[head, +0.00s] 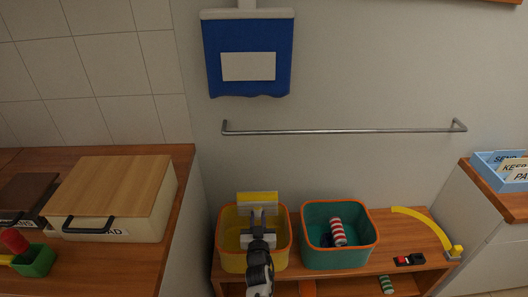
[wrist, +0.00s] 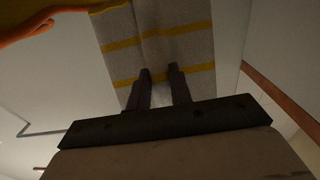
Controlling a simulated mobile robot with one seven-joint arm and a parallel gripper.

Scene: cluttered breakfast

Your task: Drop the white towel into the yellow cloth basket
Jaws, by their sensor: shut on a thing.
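The white towel (head: 258,197) has yellow bands and is held at the yellow basket in the head view. In the wrist view the towel (wrist: 180,45) shows as pale grey-white cloth with several yellow stripes. My gripper (head: 258,213) is shut on it, and both dark fingers (wrist: 159,72) lie against the cloth in the wrist view. The yellow cloth basket (head: 229,258) has an orange rim and stands on the low wooden bench. My gripper is over its opening; my arm hides part of the basket. I cannot tell whether the towel's lower part is inside.
A teal basket (head: 372,252) with an orange rim stands right of it, holding a red-and-white striped roll (head: 338,232). A metal rail (head: 340,131) on the wall is empty. A yellow curved item (head: 420,217) lies on the bench's right. A wooden-lidded box (head: 115,190) stands on the left counter.

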